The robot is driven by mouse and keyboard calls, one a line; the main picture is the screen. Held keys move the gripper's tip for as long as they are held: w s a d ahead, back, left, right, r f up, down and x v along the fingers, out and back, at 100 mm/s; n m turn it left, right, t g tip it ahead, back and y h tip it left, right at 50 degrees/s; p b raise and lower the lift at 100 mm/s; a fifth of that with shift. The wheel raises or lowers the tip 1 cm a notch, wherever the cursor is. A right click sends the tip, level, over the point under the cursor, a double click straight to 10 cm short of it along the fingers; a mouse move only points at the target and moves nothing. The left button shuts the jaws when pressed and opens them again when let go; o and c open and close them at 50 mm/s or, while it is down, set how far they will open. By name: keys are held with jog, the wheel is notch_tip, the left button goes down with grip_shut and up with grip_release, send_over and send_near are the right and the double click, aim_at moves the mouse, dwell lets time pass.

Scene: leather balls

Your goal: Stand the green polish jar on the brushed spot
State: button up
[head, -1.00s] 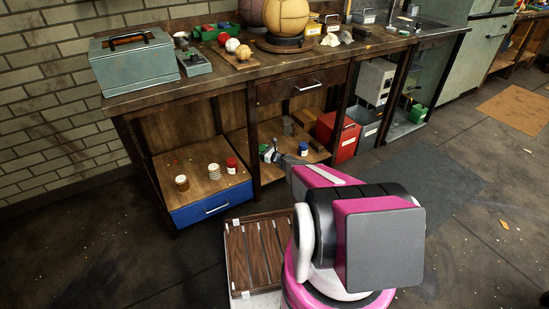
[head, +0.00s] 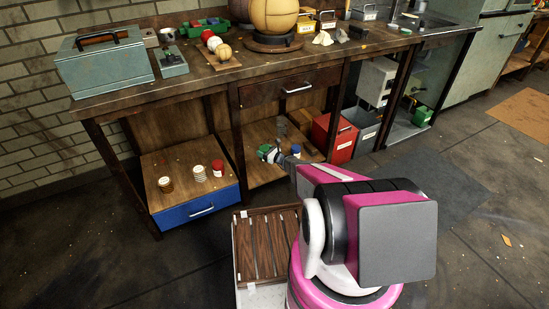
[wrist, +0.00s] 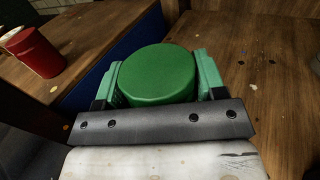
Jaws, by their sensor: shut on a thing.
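The green polish jar (wrist: 158,75) is between the two fingers of my gripper (wrist: 160,82), which is shut on it, in the wrist view. Its round green top faces the wrist camera; its lower part is hidden. In the head view my gripper (head: 271,154) is small and partly hidden by my arm, with the green jar (head: 263,151) at its tip, by the right lower shelf (head: 258,174) of the workbench. I cannot tell whether the jar touches the shelf. I cannot make out the brushed spot for certain.
A blue-and-white jar (head: 296,151) is right of my gripper. A red jar (head: 217,168) and two pale jars stand on the left shelf above a blue drawer (head: 197,210). A red box (head: 333,137) stands right of the shelf.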

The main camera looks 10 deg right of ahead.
jog(key=shift+w+d+f, duration=0.4)
jog(key=shift+d+f, duration=0.55)
jog(key=shift+f, duration=0.3)
jog(key=shift+w+d+f, duration=0.35)
jog(key=shift+d+f, duration=0.55)
jog(key=shift+f, duration=0.35)
jog(key=shift+w+d+f, duration=0.4)
jog(key=shift+d+f, duration=0.55)
jog(key=shift+f, duration=0.3)
jog(key=shift+f, duration=0.15)
jog(key=o, duration=1.1)
